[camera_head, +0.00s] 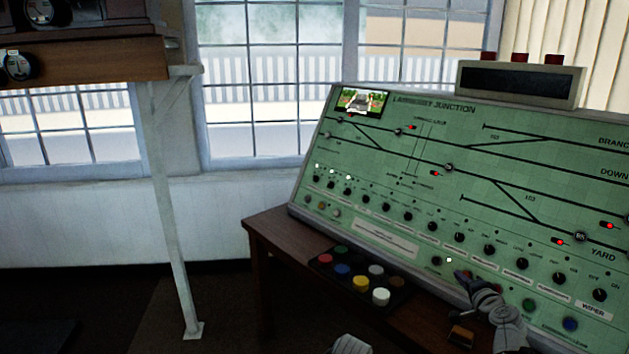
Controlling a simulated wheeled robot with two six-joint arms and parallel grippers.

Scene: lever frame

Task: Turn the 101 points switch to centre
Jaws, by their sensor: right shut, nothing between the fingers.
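The green sloped control panel (400,160) stands at the right and is headed as a junction diagram. Several small black rotary knobs run in a row across its lower half. Three knobs at the left end, such as this one (331,184), have small white lights above them. Their lettering is too small to read, so I cannot tell which one is the 101 points switch or where it points. My right gripper (460,277) is shut and empty at the panel's lower edge, well right of those three knobs. My left gripper is not clearly seen.
Coloured round pots (361,284) sit in a black tray on the brown desk (270,228) in front of the panel. A grey box with red tops (521,84) stands on the panel's top edge. A white shelf post (172,220) rises at the left.

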